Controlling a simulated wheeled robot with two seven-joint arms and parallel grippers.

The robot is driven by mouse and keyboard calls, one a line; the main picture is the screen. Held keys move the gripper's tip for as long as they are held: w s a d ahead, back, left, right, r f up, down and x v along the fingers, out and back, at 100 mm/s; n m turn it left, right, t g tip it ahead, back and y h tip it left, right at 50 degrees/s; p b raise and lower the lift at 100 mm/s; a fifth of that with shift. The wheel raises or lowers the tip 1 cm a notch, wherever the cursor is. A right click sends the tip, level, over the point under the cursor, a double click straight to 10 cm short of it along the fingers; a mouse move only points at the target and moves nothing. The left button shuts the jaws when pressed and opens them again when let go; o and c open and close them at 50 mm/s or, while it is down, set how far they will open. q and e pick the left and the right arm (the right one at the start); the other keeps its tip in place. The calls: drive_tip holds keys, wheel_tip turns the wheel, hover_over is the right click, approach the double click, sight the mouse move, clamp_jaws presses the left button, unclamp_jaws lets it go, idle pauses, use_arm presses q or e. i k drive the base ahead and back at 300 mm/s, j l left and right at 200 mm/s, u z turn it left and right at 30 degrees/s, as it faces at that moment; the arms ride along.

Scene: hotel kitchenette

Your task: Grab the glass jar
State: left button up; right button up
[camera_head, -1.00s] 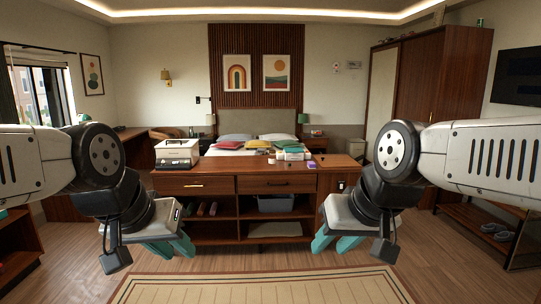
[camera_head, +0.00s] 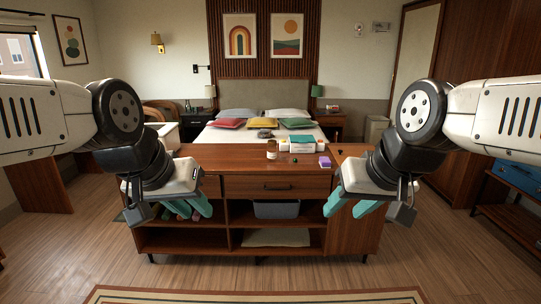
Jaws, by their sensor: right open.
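A small amber glass jar (camera_head: 272,150) with a pale lid stands upright on the wooden counter (camera_head: 235,160), near the far edge and just left of the stacked items. My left gripper (camera_head: 188,210) hangs before the counter's front at the left, fingers pointing down, open and empty. My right gripper (camera_head: 350,205) hangs before the front at the right, open and empty. Both grippers are below the counter top and well apart from the jar.
A stack with a green top (camera_head: 302,143) stands right of the jar, with a purple item (camera_head: 324,162) and small dark items nearby. A white box (camera_head: 163,135) is partly hidden behind my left arm. The counter's front middle is clear. A bed (camera_head: 245,132) lies behind.

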sight(272, 150)
drive_tip(key=i+j, duration=0.2)
drive_tip(key=i, duration=0.35)
drive_tip(key=i+j, duration=0.15)
drive_tip(key=i, duration=0.35)
drive_tip(key=i+j, duration=0.2)
drive_tip(key=i, duration=0.35)
drive_tip(key=i+j, duration=0.15)
drive_tip(key=i, duration=0.4)
drive_tip(key=i+j, duration=0.2)
drive_tip(key=i, duration=0.3)
drive_tip(key=l+z, duration=0.05)
